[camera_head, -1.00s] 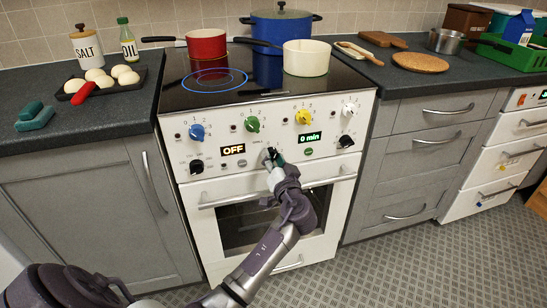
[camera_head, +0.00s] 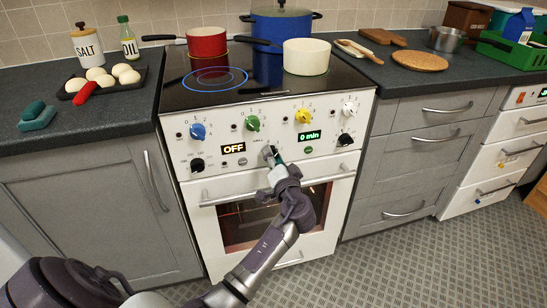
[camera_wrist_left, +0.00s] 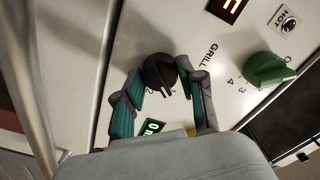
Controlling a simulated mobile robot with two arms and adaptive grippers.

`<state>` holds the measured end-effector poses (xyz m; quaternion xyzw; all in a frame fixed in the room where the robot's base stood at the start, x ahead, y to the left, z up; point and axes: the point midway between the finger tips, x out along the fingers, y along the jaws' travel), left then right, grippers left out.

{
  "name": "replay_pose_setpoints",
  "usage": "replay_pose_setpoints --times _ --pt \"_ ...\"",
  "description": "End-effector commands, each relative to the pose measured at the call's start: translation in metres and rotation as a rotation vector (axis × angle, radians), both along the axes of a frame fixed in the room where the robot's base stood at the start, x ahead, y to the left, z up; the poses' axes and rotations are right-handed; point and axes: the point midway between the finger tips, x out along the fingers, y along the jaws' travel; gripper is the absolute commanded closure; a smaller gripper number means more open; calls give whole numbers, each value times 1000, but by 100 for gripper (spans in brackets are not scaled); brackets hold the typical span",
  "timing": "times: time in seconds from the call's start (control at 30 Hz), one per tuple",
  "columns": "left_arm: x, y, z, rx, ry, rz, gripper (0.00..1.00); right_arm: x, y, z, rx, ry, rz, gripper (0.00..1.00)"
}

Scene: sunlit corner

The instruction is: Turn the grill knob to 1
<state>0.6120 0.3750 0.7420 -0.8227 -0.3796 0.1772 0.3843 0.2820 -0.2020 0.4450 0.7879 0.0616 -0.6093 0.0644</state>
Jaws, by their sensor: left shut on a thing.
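The black grill knob (camera_wrist_left: 158,71) sits on the white stove panel beside the printed word GRILL in the left wrist view. A light pointer mark shows on it; which number it points to is hard to tell. My left gripper (camera_wrist_left: 162,88) has its two teal-padded fingers on either side of the knob, shut on it. In the head view my left gripper (camera_head: 272,160) reaches the middle of the stove panel (camera_head: 225,180) and hides most of the knob. My right gripper is not in view.
Blue (camera_head: 198,131), green (camera_head: 253,123) and yellow (camera_head: 303,116) knobs line the row above. Displays read OFF (camera_head: 234,149) and 0 min (camera_head: 310,136). The oven handle (camera_head: 225,198) runs just below. Pots (camera_head: 306,58) stand on the hob.

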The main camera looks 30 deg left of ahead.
Motion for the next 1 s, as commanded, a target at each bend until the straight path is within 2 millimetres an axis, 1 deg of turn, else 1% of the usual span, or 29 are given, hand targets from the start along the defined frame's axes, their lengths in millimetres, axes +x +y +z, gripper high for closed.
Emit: replay_pose_setpoints --times 0.07,0.1,0.23,0.5,0.63,0.77,1.0 --pt "0 -1 -2 -2 2 0 95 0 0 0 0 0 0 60" --pt "0 -1 -2 -2 2 0 57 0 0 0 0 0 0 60" --pt "0 0 -1 -2 1 -1 36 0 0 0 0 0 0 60" --pt "0 0 0 -1 0 -1 35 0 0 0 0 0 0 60" --pt "-4 -5 -1 -2 -1 -2 35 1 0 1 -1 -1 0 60" --pt "-16 -20 -1 -4 1 -2 35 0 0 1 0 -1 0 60" --pt "-50 -59 -2 -5 2 -2 35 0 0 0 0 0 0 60"
